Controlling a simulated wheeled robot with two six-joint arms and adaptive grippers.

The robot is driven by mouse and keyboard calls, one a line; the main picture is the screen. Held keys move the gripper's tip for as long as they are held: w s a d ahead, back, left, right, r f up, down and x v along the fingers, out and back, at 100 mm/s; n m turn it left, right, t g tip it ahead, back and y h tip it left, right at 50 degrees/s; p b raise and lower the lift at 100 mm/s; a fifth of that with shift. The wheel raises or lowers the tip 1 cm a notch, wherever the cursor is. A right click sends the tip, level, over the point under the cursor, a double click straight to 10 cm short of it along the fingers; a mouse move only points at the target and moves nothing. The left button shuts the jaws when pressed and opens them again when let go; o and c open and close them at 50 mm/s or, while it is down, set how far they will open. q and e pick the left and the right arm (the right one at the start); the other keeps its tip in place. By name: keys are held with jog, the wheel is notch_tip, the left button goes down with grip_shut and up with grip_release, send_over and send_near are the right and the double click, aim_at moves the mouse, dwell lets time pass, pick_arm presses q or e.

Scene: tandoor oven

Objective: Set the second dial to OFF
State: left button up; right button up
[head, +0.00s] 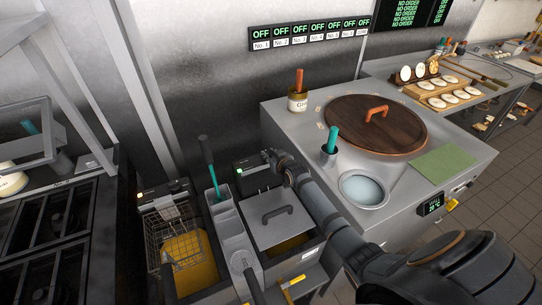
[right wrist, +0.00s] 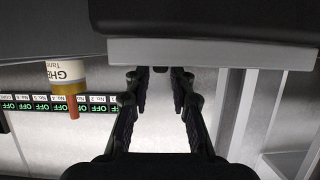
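The second fryer's dark control box (head: 247,168) stands at the wall, with a small green light on its left side. I cannot make out its dial, as my right gripper covers the box's right part. My right gripper (head: 268,157) is at that box, in front of its right end. In the right wrist view its two fingers (right wrist: 158,95) are apart with nothing between them. A dark box with a grey edge (right wrist: 210,52) lies close above them there. The first fryer's control box (head: 165,190) carries an orange light. My left gripper is not in view.
A wall panel (head: 310,37) shows OFF in every slot. A lidded fryer (head: 281,218) lies below my right arm. A basket (head: 172,238) hangs over yellow oil at left. A green-handled tool (head: 208,165) stands between them. The tandoor counter (head: 285,125) is at right.

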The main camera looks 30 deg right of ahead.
jog(key=shift+o, duration=0.8)
jog(key=shift+f, duration=0.2)
jog(key=shift+w+a, duration=0.1)
jog(key=shift+a, duration=0.2)
jog(key=shift+s, duration=0.25)
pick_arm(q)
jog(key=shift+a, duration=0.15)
pick_arm(e)
jog(key=v, duration=1.1)
jog(key=shift+s+a+r, duration=0.15)
jog(key=shift+s+r, duration=0.05)
jog(key=shift+r, duration=0.2)
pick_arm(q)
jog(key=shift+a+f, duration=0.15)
